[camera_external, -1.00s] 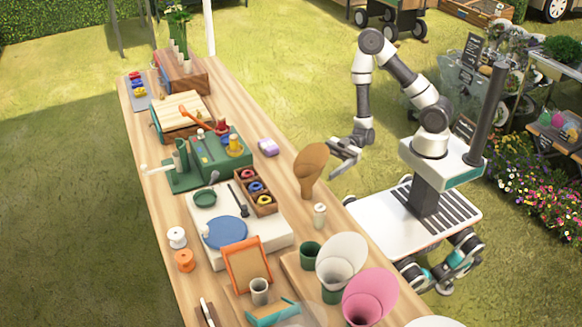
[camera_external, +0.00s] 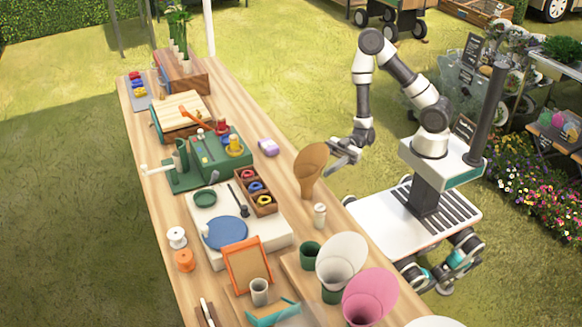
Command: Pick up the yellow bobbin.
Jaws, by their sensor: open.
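A yellow ring-shaped piece (camera_external: 264,199), which looks like a bobbin, lies in the near compartment of a small wooden box (camera_external: 240,180), in line with a blue one (camera_external: 256,187) and a red one (camera_external: 248,174). Another yellow piece (camera_external: 235,146) stands on the green machine (camera_external: 208,160) beside red and blue ones. I cannot tell for certain which yellow piece is the bobbin. My gripper (camera_external: 332,154) is open and empty. It is at the right side of the table, near the brown paddle-shaped object, well apart from both yellow pieces.
The brown paddle-shaped object (camera_external: 310,165) stands upright at the table's right edge, between my gripper and the wooden box. Pink (camera_external: 370,295) and white cones stand at the front.

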